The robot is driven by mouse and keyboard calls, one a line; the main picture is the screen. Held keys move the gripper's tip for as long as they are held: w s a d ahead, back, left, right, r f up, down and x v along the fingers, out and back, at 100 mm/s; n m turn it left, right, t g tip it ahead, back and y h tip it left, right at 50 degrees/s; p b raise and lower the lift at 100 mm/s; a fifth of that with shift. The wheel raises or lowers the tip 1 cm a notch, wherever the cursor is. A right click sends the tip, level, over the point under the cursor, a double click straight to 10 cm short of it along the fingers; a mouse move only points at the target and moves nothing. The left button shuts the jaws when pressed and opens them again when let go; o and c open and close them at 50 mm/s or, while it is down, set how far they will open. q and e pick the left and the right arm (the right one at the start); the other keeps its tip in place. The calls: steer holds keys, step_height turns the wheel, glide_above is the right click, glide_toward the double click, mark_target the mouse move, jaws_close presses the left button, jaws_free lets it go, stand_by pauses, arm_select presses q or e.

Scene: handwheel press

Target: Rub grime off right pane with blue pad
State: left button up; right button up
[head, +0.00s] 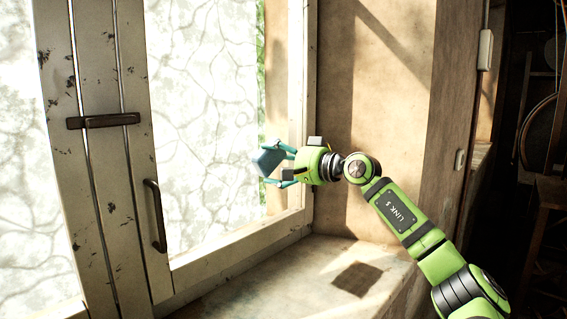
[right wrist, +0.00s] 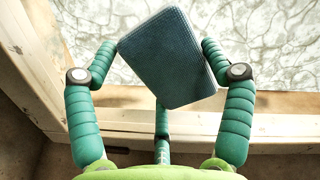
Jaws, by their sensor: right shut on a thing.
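The right pane (head: 195,110) is covered with a pale, web-like grime over most of its face. A strip along its right side is clear, with green showing through at the upper part. My right gripper (head: 275,165) is shut on the blue pad (head: 267,161) in front of the right part of the pane, near the edge of the grime. In the right wrist view the blue pad (right wrist: 167,57) is tilted between the fingers, with the grimy pane (right wrist: 265,45) behind it. Whether the pad touches the glass cannot be told. My left gripper is not in view.
The worn white window frame (head: 95,150) has a dark latch (head: 103,120) and a dark handle (head: 156,215) left of the pane. A stone sill (head: 265,285) lies below, bare apart from shadows. The wall (head: 375,110) stands close on the right.

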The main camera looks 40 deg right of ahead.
steer(key=shift+s+a+b, duration=0.15)
steer(key=shift+s+a, duration=0.05)
steer(key=shift+a, duration=1.1)
steer(key=shift+s+a+b, duration=0.15)
steer(key=shift+a+b, duration=0.05)
steer(key=shift+a, duration=1.1)
steer(key=shift+s+a+b, duration=0.15)
steer(key=shift+s+a, duration=0.05)
steer(key=shift+a, duration=1.1)
steer(key=shift+s+a+b, duration=0.25)
steer(key=shift+a+b, duration=0.15)
steer(key=shift+a, duration=1.3)
steer(key=shift+s+a+b, duration=0.2)
steer(key=shift+a+b, duration=0.15)
steer(key=shift+a, duration=1.4)
steer(key=shift+s+a+b, duration=0.25)
steer(key=shift+a+b, duration=0.15)
steer(key=shift+a, duration=1.3)
steer(key=shift+s+d+f+b, duration=0.1)
steer(key=shift+s+f+b, duration=0.05)
steer(key=shift+s+b, duration=0.35)
steer(key=b, duration=0.2)
glide_toward(202, 177)
steer(key=shift+w+a+f, duration=0.2)
steer(key=shift+a+f, duration=0.05)
steer(key=shift+a, duration=0.15)
